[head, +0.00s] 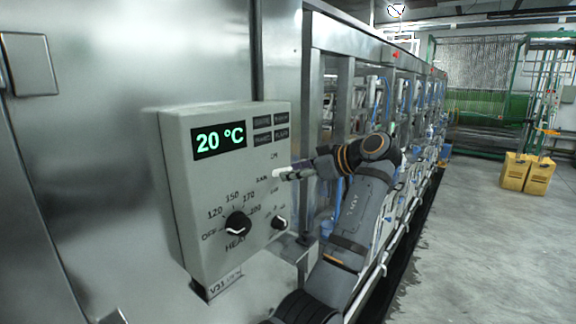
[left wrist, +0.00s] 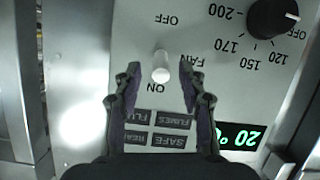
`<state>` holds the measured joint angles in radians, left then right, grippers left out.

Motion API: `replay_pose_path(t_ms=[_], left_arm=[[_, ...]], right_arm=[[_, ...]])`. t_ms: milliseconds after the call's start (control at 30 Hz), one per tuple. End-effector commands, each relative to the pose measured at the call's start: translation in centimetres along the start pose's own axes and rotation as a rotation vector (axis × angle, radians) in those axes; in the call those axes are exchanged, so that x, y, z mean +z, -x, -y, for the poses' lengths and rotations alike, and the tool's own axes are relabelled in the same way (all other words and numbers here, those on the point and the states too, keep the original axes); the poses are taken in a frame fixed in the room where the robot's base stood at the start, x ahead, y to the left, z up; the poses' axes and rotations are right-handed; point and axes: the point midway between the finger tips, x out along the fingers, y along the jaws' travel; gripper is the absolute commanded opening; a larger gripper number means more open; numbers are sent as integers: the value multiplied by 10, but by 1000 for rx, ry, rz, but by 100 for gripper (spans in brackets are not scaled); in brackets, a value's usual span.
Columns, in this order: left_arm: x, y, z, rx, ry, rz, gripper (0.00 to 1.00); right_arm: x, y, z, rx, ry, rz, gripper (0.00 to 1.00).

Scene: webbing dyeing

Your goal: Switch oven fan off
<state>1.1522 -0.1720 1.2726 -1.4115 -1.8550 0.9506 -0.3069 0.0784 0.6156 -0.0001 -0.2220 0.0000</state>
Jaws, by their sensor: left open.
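The grey control box (head: 180,150) shows a green 20 °C display (head: 219,139). Its white fan switch lever (head: 286,174) stands out between the ON and OFF labels. In the left wrist view, where the panel is upside down, the fan switch lever (left wrist: 161,66) has its thick end toward ON, its thin end toward OFF. My left gripper (head: 302,169) is close to the panel at the lever. In the left wrist view my left gripper (left wrist: 161,80) is open, one finger on each side of the lever, with gaps showing. My right gripper is not in view.
A black heat knob (head: 237,225) has its mark toward OFF; a smaller knob (head: 279,223) sits right of it. Status labels (head: 271,130) are beside the display. A steel-framed machine (head: 345,40) runs back behind my arm. Yellow containers (head: 525,171) stand on open floor at right.

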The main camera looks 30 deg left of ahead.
Motion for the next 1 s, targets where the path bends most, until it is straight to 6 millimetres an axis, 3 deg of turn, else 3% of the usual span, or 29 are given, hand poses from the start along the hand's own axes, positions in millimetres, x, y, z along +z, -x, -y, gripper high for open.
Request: replay_pose_path(t_ms=[200,500,800,1000], left_arm=[[-2,-27,0,0,-1,0,41],[0,-31,0,2,-1,0,41],[0,-30,0,2,-1,0,2],[0,-30,0,2,-1,0,0]], right_arm=[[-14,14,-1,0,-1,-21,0],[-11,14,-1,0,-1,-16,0],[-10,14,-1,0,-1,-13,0],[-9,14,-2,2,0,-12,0]])
